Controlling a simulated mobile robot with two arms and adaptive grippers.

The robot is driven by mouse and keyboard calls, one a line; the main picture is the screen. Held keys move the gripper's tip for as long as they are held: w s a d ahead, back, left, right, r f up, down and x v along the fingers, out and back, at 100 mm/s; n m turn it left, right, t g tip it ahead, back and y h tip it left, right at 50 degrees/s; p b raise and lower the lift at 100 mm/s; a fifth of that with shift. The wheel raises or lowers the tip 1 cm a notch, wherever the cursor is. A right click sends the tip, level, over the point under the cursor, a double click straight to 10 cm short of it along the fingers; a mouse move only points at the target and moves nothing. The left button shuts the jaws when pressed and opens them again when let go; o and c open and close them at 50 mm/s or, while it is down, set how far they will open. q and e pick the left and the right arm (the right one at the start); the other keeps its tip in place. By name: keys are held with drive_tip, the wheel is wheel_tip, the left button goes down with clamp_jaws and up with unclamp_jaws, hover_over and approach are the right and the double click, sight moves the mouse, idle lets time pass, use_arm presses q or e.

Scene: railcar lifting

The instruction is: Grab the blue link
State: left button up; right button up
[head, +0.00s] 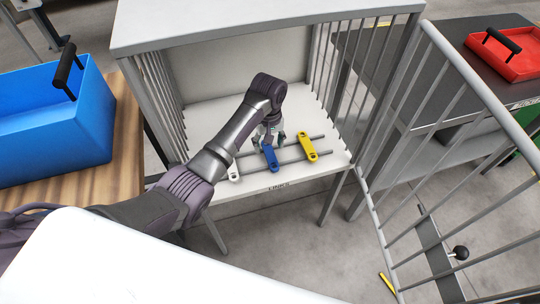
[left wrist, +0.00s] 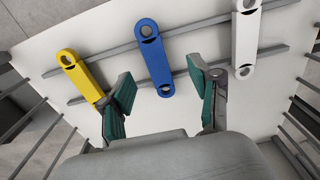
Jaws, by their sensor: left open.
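The blue link (head: 269,157) lies across two grey rails inside a caged shelf, between a yellow link (head: 307,146) and a white link (head: 234,172). In the left wrist view the blue link (left wrist: 155,62) lies ahead of and between the open fingers, apart from them. My left gripper (left wrist: 160,90) is open and empty. In the head view my left gripper (head: 266,138) is just behind the blue link, partly hidden by my wrist. The yellow link (left wrist: 78,75) and white link (left wrist: 245,45) flank it in the wrist view. My right gripper is not seen.
The barred door (head: 455,150) of the cage stands open at the right. A blue bin (head: 50,125) stands on a wooden table at the left. A red tray (head: 505,55) lies on a dark bench at the back right. Bars (left wrist: 295,125) line the shelf sides.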

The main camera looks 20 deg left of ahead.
sight(271, 156)
use_arm(q)
drive_tip(key=f, duration=0.4)
drive_tip(key=f+b, duration=0.1)
drive_tip(key=f, duration=0.1)
drive_tip(key=shift+w+d, duration=0.25)
drive_tip(key=shift+w, duration=0.1)
drive_tip(key=shift+r, duration=0.1)
clamp_jaws()
